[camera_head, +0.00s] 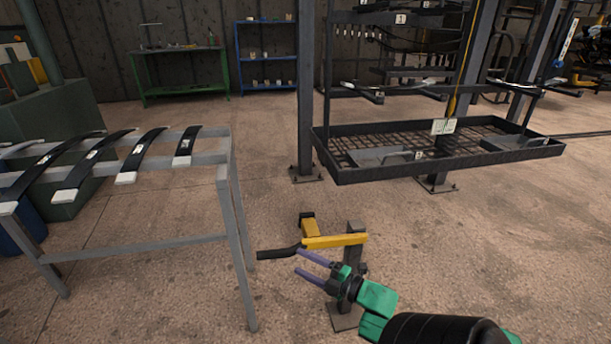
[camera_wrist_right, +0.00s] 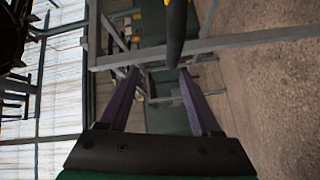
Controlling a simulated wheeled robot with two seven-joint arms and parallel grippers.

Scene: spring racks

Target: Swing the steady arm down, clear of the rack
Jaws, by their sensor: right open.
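The steady arm (camera_head: 335,241) is a yellow bar on a short dark post with a foot plate (camera_head: 345,316) on the floor. Its black handle (camera_head: 279,254) points left. The rack (camera_head: 450,163) is a black mesh tray hanging behind it, up and to the right. My right gripper (camera_head: 305,265) is open, with its purple fingers just below and beside the handle. In the right wrist view the dark handle (camera_wrist_right: 176,35) shows between and beyond the fingertips of the gripper (camera_wrist_right: 158,75). I cannot tell whether a finger touches it. My left gripper is not in view.
A grey metal stand (camera_head: 232,200) with several dark leaf springs (camera_head: 92,165) stands at the left, near the handle. Grey posts (camera_head: 305,90) rise behind. A green table (camera_head: 180,72) and a blue shelf (camera_head: 266,55) stand at the back wall. The floor around the post is clear.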

